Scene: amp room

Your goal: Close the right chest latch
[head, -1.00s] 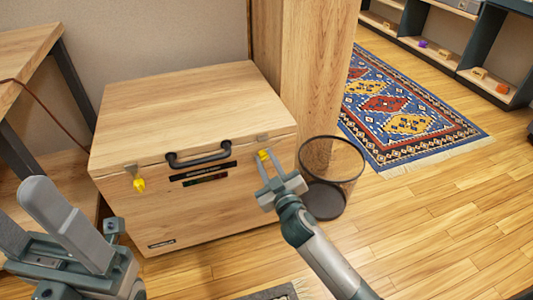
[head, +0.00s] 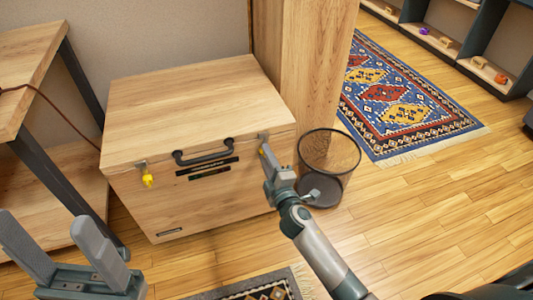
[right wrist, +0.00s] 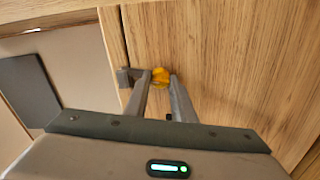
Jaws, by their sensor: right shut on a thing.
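The wooden chest (head: 190,92) stands with its lid down, a dark handle on its front. Its right latch has a yellow tab, which shows in the right wrist view (right wrist: 160,76) and is mostly hidden behind my gripper in the head view. My right gripper (head: 266,157) is at the chest's front right, shut on the right latch; its fingertips sit on either side of the yellow tab. The left latch (head: 148,179) hangs with its yellow tab pointing down. My left gripper (head: 62,240) is open and empty at the lower left, apart from the chest.
A wire waste basket (head: 328,165) stands close to the right of the chest and my right gripper. A wooden pillar (head: 315,75) is behind it. A table (head: 35,60) with a dark leg is at the left. Open floor lies to the right.

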